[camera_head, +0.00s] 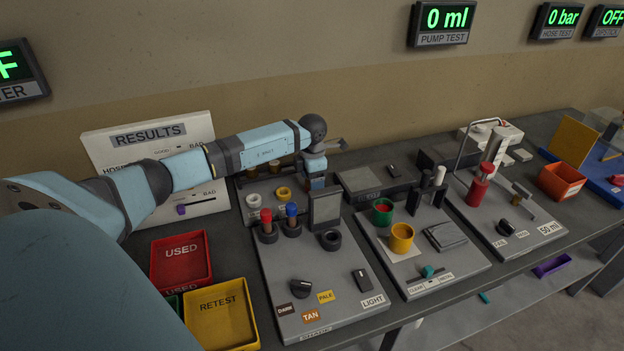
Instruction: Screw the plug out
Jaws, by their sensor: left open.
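My left arm reaches in from the left across the results board. I cannot tell which thing is the plug. A red-capped vial (266,217) and a blue-capped vial (291,212) stand upright in dark holders on the grey station below the gripper, apart from it. Part of the station behind is hidden by my arm. My right gripper is not in view.
A results board (201,126) leans at the back left. A red USED tray (180,281) and a yellow RETEST tray (240,325) lie at the front left. A green cup (383,215), a yellow cup (401,241) and a pump stand (504,141) with a red cylinder (479,185) stand further right.

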